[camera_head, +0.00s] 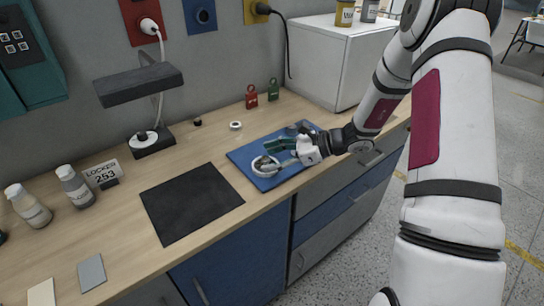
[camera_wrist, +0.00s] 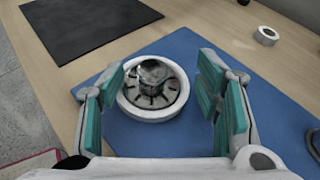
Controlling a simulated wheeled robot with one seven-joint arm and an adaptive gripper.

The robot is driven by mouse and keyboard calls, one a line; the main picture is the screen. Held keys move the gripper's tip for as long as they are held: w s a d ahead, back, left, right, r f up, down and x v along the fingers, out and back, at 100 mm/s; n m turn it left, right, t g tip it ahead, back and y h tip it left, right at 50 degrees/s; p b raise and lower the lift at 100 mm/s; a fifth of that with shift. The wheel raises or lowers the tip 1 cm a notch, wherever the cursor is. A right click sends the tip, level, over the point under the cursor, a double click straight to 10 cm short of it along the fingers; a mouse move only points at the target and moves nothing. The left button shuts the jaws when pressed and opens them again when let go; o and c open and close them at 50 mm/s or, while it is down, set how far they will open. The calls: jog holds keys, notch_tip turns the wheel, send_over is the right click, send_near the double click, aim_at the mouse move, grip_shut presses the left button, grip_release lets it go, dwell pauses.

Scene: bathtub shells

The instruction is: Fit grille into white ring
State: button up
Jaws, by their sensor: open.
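The white ring (camera_head: 262,169) lies on the blue mat (camera_head: 247,152); it also shows in the wrist view (camera_wrist: 150,114). The grille (camera_wrist: 166,95), a grey disc with dark radial slots and a shiny knob on top, lies within the ring's opening. It looks roughly level, but I cannot tell whether it is fully seated. My gripper (camera_wrist: 160,72) is open, its teal-padded fingers on either side of the ring and grille, with visible gaps and touching neither. In the head view my gripper (camera_head: 279,153) is low over the mat and partly hides the ring.
A black mat (camera_head: 190,203) lies left of the blue mat. A small white roll (camera_head: 235,125) stands behind it. Red (camera_head: 252,97) and green (camera_head: 273,90) padlock-shaped tags stand near the wall. A white cabinet (camera_head: 315,62) stands at the back right. A dark lamp (camera_head: 138,84) overhangs the left.

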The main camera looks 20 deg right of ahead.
jog(key=shift+d, duration=0.1)
jog(key=v, duration=1.2)
jog(key=shift+s+f, duration=0.1)
jog(key=s+a+r+n+g+h, duration=0.5)
jog(key=s+a+r+n, duration=0.6)
jog(key=s+a+n, duration=0.15)
jog(key=s+r+n+t+h, duration=0.1)
jog(key=s+r+n+h, duration=0.1)
jog(key=s+n, duration=0.3)
jog(key=s+r+n+t+h, duration=0.2)
jog(key=s+r+n+h, duration=0.1)
jog(key=s, duration=0.6)
jog(key=shift+d+n+h, duration=0.45)
jog(key=shift+n+h, duration=0.45)
jog(key=shift+n, duration=0.15)
